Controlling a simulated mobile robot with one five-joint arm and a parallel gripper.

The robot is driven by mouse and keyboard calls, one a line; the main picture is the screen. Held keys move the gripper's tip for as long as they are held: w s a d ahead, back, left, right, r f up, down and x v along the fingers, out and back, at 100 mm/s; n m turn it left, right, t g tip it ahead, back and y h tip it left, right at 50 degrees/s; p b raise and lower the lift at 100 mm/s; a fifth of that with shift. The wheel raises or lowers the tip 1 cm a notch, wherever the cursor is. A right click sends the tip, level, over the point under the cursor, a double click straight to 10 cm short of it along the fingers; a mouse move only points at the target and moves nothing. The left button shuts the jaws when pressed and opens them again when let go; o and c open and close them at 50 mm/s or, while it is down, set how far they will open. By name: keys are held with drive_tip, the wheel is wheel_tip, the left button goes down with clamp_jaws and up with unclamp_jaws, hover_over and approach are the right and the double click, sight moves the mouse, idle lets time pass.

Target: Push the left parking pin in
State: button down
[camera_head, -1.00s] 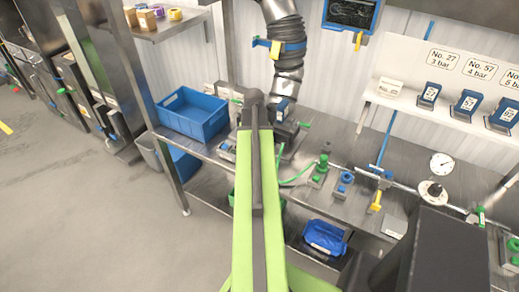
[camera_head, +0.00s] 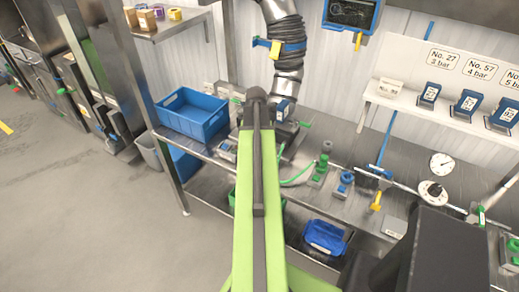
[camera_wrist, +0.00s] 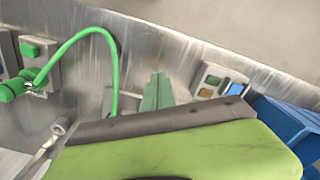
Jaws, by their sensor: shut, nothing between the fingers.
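No parking pin can be told for certain in either view. In the head view my green arm reaches over the steel bench (camera_head: 330,202), and its far end covers the bench area beyond. Right of the arm stand a green-knobbed block (camera_head: 318,172) and a blue-knobbed block (camera_head: 344,184). A green hose (camera_head: 297,178) runs beside the arm; it arches at the left in the wrist view (camera_wrist: 88,32).
A blue crate (camera_head: 192,113) stands left of my arm; it also shows in the wrist view (camera_wrist: 288,130). A small button box (camera_wrist: 220,80) sits near it. A metal duct (camera_head: 288,60) comes down behind the arm end. A yellow-handled valve (camera_head: 376,201) is farther right.

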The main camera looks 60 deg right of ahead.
drive_tip(key=shift+d, duration=1.9)
wheel_tip(320, 180, up, 7)
drive_tip(key=a+p, duration=0.2)
drive_tip(key=p, duration=0.5)
drive_tip(key=shift+a, duration=0.15)
